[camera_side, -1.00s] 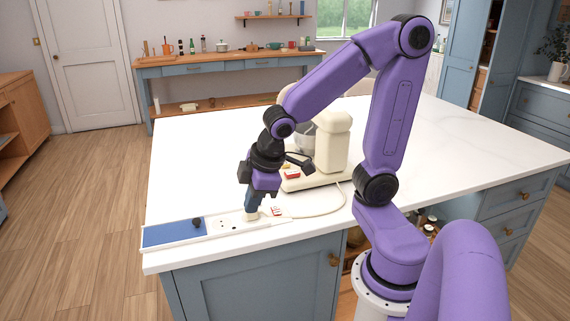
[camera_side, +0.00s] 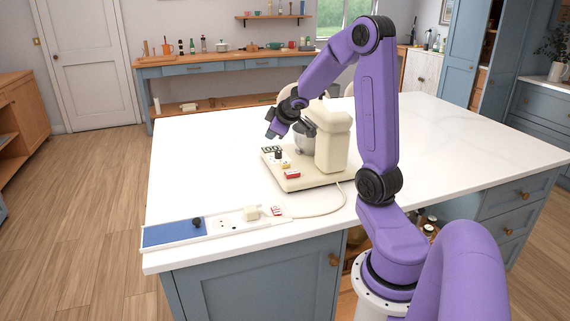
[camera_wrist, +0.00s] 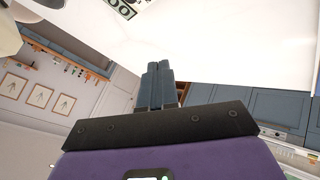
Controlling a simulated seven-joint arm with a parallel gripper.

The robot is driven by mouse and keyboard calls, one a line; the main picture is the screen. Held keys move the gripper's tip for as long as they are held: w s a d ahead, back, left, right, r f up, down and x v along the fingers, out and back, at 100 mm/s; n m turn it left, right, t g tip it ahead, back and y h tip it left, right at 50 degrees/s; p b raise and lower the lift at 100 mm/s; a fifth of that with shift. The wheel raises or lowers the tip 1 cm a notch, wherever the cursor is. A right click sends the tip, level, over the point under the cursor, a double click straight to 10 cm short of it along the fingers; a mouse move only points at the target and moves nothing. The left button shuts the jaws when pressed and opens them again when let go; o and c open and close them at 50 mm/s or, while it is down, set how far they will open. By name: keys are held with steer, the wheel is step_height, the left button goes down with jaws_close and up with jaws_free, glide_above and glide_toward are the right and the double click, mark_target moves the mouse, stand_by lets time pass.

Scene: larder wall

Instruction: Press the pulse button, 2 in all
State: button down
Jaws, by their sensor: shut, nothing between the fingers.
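A cream stand mixer (camera_side: 332,142) with a steel bowl stands on the white counter in the side view. Its base (camera_side: 310,183) carries a small display (camera_side: 270,149), a black knob (camera_side: 278,154), a yellow button (camera_side: 286,166) and a red-and-white button (camera_side: 291,174). I cannot read which one is the pulse button. My gripper (camera_side: 270,134) is in the air above and behind the display end of the base, apart from the controls. In the wrist view its fingers (camera_wrist: 158,83) are together and empty.
A white socket strip (camera_side: 228,224) with a cream plug (camera_side: 252,213) and a red switch (camera_side: 277,210) lies at the counter's front edge. A blue panel (camera_side: 168,233) with a black knob (camera_side: 197,222) is at its left. A cord (camera_side: 325,212) runs to the mixer. The counter right of the mixer is clear.

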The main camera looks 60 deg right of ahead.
glide_above(286, 164)
steer(key=shift+d+f+m+h, duration=0.15)
steer(key=shift+m+h, duration=0.15)
steer(key=shift+f, duration=0.15)
steer(key=shift+f, duration=4.25)
steer(key=shift+f, duration=0.15)
steer(key=shift+f, duration=0.3)
steer(key=shift+f, duration=0.55)
steer(key=shift+r, duration=0.1)
stand_by(0.3)
steer(key=shift+r, duration=0.9)
